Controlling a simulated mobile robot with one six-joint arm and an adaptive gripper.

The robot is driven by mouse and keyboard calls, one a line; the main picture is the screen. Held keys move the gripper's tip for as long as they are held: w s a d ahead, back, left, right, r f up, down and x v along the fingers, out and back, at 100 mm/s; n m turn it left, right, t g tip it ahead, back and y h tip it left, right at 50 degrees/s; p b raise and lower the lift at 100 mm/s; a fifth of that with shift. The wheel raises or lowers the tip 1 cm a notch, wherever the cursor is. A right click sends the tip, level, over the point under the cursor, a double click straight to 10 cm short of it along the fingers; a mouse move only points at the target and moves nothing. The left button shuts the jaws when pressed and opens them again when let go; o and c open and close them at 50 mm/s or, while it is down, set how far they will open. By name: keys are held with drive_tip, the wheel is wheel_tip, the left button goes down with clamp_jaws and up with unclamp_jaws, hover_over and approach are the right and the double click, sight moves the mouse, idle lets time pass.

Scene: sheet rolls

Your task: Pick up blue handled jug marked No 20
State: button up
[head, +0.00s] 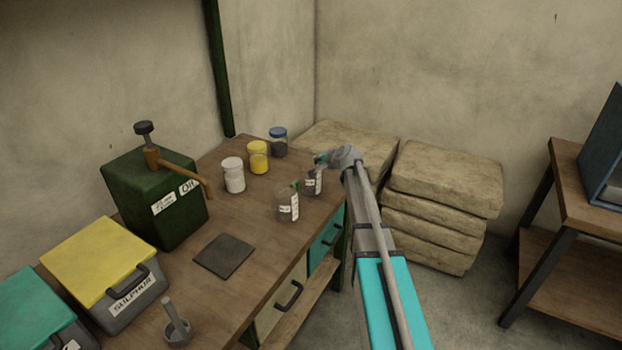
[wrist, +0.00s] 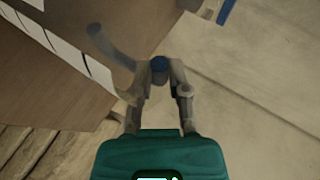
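The jug (head: 313,183) with a white label stands out near the right edge of the workbench (head: 215,222); its label is too small to read. My gripper (head: 323,160) is at the jug's top, on the handle side. In the wrist view, my gripper's fingers (wrist: 158,78) close on both sides of a small blue piece (wrist: 159,64), with a curved grey-blue strip running off to the upper left. The fingers look in contact with this piece. Whether the jug's base touches the bench is not clear. A second labelled jug (head: 288,207) with a green handle stands just in front.
White (head: 234,177), yellow (head: 258,158) and blue-lidded (head: 278,143) jars stand behind on the bench. A dark flat plate (head: 223,255) lies nearer. A green oil box (head: 160,200) stands left. Stacked sacks (head: 440,210) fill the right beyond the bench.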

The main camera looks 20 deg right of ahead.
clamp_jaws()
drive_tip(key=shift+r, duration=0.1)
wheel_tip(320, 180, up, 2)
drive_tip(key=p, duration=0.2)
drive_tip(key=shift+r+p, duration=0.15)
drive_tip(key=shift+p, duration=0.15)
drive_tip(key=s+a+r+p, duration=0.2)
drive_tip(key=s+r+p, duration=0.8)
drive_tip(key=s, duration=0.4)
drive_tip(key=shift+r, duration=0.2)
